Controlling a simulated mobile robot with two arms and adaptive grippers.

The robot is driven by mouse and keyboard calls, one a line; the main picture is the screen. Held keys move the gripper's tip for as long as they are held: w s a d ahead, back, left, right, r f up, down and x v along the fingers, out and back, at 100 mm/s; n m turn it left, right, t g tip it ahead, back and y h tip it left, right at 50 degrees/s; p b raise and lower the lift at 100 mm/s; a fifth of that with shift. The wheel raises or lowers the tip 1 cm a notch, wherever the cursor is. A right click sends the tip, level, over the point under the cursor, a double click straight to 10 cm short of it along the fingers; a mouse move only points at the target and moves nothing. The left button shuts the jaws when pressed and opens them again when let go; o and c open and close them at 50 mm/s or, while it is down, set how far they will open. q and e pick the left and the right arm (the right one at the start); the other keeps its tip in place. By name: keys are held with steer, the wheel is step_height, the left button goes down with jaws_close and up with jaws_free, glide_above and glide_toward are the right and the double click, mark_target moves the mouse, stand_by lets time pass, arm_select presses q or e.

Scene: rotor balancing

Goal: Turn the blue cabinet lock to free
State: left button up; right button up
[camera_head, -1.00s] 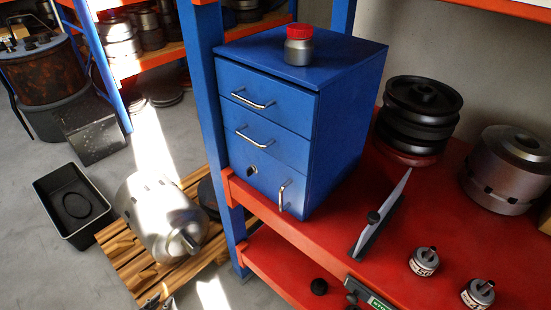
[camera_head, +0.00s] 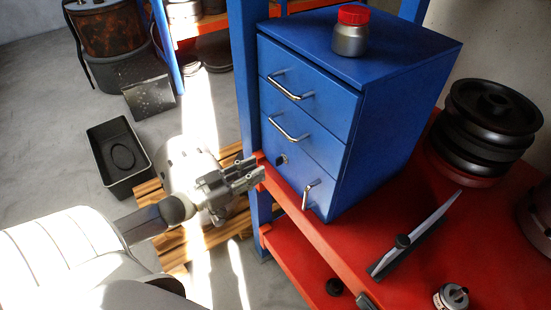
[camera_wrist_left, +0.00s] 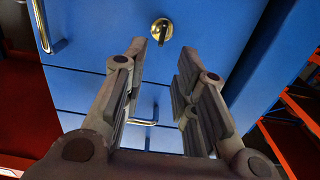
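The blue cabinet (camera_head: 330,110) stands on the red bench, with two drawers above a door. Its lock (camera_head: 281,160) is a small round metal piece with a dark key, at the door's upper left in the head view. In the left wrist view the lock (camera_wrist_left: 161,30) shows brass-coloured, its key tab pointing down in that picture. My left gripper (camera_head: 258,174) is in front of the cabinet, left of and a little below the lock. Its two fingers (camera_wrist_left: 168,75) are apart with nothing between them, and the lock lies beyond their tips. My right gripper is not in view.
A red-capped jar (camera_head: 351,32) stands on the cabinet top. A blue rack post (camera_head: 250,90) rises just left of the cabinet. The door handle (camera_head: 310,193) sits right of the lock. Black rotors (camera_head: 492,115) and a tilted plate (camera_head: 420,235) stand on the bench (camera_head: 345,255).

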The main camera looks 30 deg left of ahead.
mark_target(279, 161)
arm_select(q)
steer(key=p+x, duration=0.1)
steer(key=x, duration=0.6)
steer(key=shift+w, duration=0.2)
jaws_close()
